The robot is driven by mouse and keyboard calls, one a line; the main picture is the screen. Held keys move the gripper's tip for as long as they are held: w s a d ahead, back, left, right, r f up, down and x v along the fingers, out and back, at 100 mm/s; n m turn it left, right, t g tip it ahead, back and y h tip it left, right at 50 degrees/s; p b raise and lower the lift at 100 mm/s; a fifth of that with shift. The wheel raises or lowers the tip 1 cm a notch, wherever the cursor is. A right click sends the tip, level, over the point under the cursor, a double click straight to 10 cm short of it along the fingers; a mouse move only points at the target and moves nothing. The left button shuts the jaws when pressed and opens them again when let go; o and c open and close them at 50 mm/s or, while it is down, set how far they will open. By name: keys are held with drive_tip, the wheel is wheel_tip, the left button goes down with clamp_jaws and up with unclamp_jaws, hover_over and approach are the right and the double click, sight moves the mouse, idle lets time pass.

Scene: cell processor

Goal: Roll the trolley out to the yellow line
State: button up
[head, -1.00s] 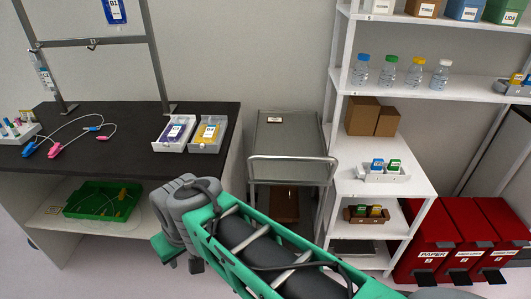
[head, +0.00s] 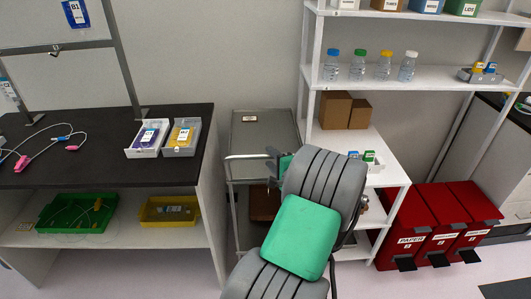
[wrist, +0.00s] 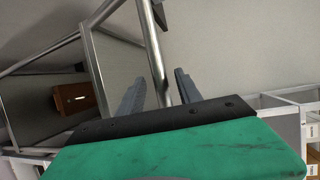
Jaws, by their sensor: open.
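The trolley (head: 262,133) is a grey metal cart with a tray top, standing between the dark bench and the white shelf. Its tubular handle (head: 246,157) faces me, and my arm hides its right part. In the wrist view, the handle's bar (wrist: 153,45) runs between the two fingers of my gripper (wrist: 157,88). The fingers are apart, with a gap visible beside the bar. In the head view, my gripper (head: 273,167) is at the handle, partly hidden by my arm. A brown box (wrist: 75,98) sits inside the trolley. No yellow line shows.
The bench (head: 90,165) stands close on the trolley's left, and the white shelf (head: 392,163) with bottles and boxes close on its right. Red bins (head: 425,225) stand farther right. The wall is behind the trolley. Some floor (head: 400,283) is clear at the front right.

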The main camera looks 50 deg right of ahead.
drive_tip(key=x, duration=0.4)
drive_tip(key=shift+w+d+f, duration=0.1)
drive_tip(key=shift+w+d, duration=0.05)
drive_tip(key=shift+w, duration=0.2)
drive_tip(key=shift+c, duration=0.3)
clamp_jaws()
idle(0.7)
